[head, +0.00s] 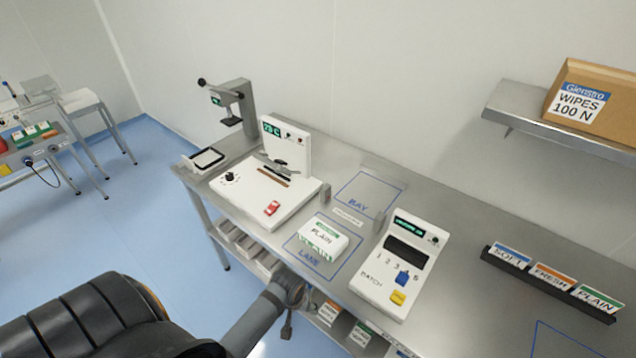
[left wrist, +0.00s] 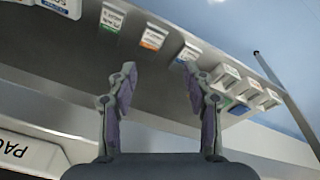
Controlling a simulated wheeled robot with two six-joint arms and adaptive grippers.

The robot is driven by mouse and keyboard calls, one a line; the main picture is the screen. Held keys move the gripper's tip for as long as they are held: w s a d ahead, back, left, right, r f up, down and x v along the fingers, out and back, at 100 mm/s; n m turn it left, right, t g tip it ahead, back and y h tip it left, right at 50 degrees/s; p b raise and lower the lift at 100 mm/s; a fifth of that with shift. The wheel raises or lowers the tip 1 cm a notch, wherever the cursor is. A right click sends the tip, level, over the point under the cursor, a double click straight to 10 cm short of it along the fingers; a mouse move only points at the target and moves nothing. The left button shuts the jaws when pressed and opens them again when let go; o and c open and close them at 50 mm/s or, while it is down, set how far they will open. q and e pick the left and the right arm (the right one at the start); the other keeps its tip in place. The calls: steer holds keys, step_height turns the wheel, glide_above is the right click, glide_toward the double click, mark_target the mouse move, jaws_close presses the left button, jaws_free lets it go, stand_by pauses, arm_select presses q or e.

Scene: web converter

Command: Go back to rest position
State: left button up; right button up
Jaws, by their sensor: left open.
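My left arm comes in at the bottom left of the head view, with its wrist by the front edge of the steel bench (head: 460,300). In the left wrist view my left gripper (left wrist: 159,70) is open, its two fingers wide apart with nothing between them. My right gripper is in neither view.
On the bench stand a white heater-like machine (head: 265,190), a PLAIN packet (head: 322,238) in the LANE outline, an empty BAY outline (head: 368,195), a keypad device (head: 398,265) and a label rack (head: 548,283). Labelled bins (head: 328,310) sit below the front edge.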

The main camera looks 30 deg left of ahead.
arm_select(q)
steer(key=s+a+f+b, duration=0.2)
steer(key=s+f+b, duration=0.15)
steer(key=f, duration=0.95)
steer(key=s+a+f+m+g+y+b, duration=0.1)
steer(key=s+f+m+b, duration=0.2)
steer(key=s+f, duration=1.7)
steer(key=shift+s+a+f+m+b, duration=0.25)
steer(key=shift+s+a+m+b, duration=0.15)
steer(key=shift+s+m, duration=0.45)
